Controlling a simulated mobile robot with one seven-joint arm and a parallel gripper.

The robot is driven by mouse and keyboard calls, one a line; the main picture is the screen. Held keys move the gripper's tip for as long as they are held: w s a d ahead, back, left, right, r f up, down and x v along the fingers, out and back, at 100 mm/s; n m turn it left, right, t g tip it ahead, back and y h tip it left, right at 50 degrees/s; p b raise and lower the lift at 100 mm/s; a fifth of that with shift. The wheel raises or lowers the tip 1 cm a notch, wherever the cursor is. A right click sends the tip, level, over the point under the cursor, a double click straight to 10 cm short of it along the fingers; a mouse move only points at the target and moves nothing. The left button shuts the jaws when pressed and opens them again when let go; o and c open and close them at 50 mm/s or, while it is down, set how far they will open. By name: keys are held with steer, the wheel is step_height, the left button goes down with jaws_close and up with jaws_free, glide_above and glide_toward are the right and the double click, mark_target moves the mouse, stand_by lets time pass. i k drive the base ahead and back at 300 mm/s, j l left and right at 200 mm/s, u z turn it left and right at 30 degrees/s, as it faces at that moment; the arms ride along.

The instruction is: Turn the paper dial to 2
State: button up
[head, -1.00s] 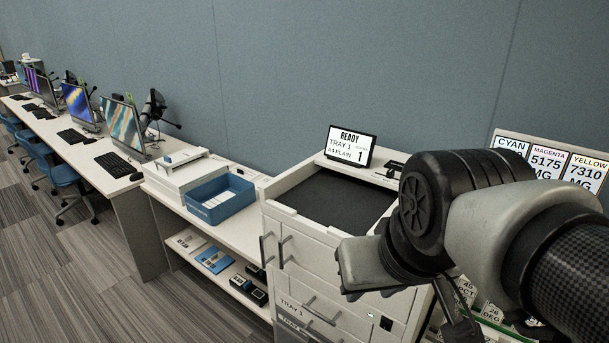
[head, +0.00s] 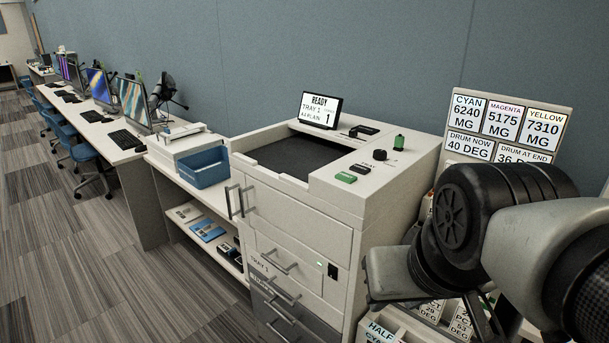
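The white printer (head: 400,205) stands right of centre in the head view. Its top panel carries a small upright black knob (head: 379,155), a green-topped knob (head: 399,142), a green button (head: 346,178) and a flat black control (head: 362,169). I cannot read which of them is the paper dial, or its setting. The printer's screen (head: 320,110) reads READY, TRAY 1, A4 PLAIN and a large 1. My gripper (head: 392,275) is at the printer's right front, lower than the top panel and apart from the knobs in the picture. Its fingers are not clear.
A sign board (head: 508,125) with CYAN, MAGENTA and YELLOW weights stands behind my arm. Labelled cards sit low at the right. A blue bin (head: 204,168) is on the counter left of the printer. Desks with monitors run far left; striped floor (head: 150,285) is open in front.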

mark_target(378, 154)
steer(key=k+l, duration=0.1)
steer(key=z, duration=0.5)
steer(key=i+j+z, duration=0.15)
steer(key=j+z, duration=0.15)
steer(key=i+j+z, duration=0.1)
steer(key=j+z, duration=0.45)
steer(key=i+j, duration=0.05)
steer(key=j, duration=0.05)
